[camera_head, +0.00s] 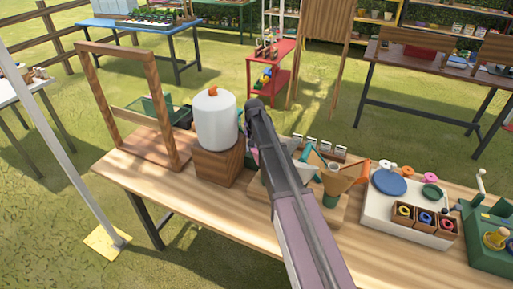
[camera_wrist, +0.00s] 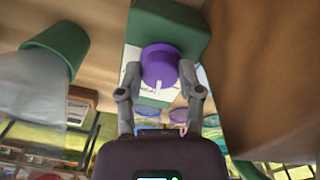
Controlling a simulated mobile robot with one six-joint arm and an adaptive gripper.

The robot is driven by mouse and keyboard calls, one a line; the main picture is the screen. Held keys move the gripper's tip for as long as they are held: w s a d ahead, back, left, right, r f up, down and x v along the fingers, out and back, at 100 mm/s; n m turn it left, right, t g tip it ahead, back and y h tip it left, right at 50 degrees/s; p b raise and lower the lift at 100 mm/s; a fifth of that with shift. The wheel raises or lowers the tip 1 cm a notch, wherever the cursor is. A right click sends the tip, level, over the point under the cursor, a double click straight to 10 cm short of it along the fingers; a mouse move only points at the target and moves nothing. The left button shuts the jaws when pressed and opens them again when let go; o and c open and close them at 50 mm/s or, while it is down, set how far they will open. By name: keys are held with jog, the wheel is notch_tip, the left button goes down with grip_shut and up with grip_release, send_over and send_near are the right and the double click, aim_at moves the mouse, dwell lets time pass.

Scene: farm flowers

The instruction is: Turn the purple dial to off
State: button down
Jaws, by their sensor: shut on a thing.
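The purple dial (camera_wrist: 160,65) is in the upper middle of the wrist view, on a green box (camera_wrist: 190,22) with a white label plate (camera_wrist: 135,70). A pale pointer mark on the dial faces the bottom of the picture; the label's words are too blurred to read. My gripper (camera_wrist: 160,76) is shut on the dial, with one finger on its left side and one on its right. In the head view my arm covers the dial and my gripper.
In the head view, a white tank (camera_head: 216,122) stands on a wooden block (camera_head: 217,165) left of my arm. A wooden frame (camera_head: 95,95) stands further left.

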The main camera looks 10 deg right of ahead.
jog(key=shift+m, duration=2.3)
jog(key=shift+c, duration=1.3)
grip_release()
